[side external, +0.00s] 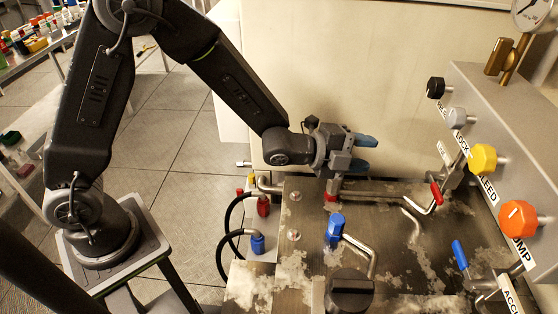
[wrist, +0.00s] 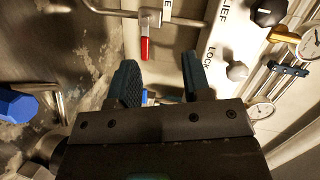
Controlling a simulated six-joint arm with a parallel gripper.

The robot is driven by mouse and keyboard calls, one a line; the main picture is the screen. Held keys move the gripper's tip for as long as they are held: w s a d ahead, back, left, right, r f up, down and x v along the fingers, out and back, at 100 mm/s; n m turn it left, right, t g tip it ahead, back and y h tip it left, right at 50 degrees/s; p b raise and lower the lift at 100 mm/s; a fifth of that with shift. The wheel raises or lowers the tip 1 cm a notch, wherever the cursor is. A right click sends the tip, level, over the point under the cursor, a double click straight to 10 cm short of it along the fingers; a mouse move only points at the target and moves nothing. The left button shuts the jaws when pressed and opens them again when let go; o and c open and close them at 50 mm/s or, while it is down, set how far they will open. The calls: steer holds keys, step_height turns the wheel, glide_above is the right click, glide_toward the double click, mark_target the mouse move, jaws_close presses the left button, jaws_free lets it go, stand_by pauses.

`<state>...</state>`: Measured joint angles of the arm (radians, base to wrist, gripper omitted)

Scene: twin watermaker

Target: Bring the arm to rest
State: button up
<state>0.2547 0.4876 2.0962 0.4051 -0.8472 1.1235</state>
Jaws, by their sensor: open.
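My gripper (side external: 364,154) is held level above the back of the metal bench, with its blue fingers pointing right in the side external view. In the wrist view my gripper (wrist: 160,85) shows two dark fingers spread apart with nothing between them. It is open and empty. It touches no knob or handle that I can see.
A stained bench top (side external: 300,262) carries pipes, a blue valve handle (side external: 336,225) and a red lever (side external: 437,194). A grey panel at right has black, grey, yellow (side external: 483,158) and orange (side external: 519,219) knobs. A pale wall (side external: 350,70) stands behind. Cluttered tables stand at left.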

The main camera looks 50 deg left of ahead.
steer(key=s+a+r+n+g+y, duration=0.2)
steer(key=s+a+r+n+y, duration=0.6)
steer(key=a+n, duration=0.45)
steer(key=s+a+r+n+g, duration=0.1)
steer(key=s+a+n+g, duration=0.1)
steer(key=s, duration=0.7)
steer(key=s+a+r+n+g, duration=0.1)
steer(key=s+a+n+g, duration=0.1)
steer(key=s+n, duration=0.5)
steer(key=s+g, duration=0.1)
steer(key=s, duration=0.2)
steer(key=shift+a+r+g, duration=0.15)
steer(key=shift+a+g, duration=0.25)
steer(key=shift+o, duration=0.4)
steer(key=shift+w, duration=0.1)
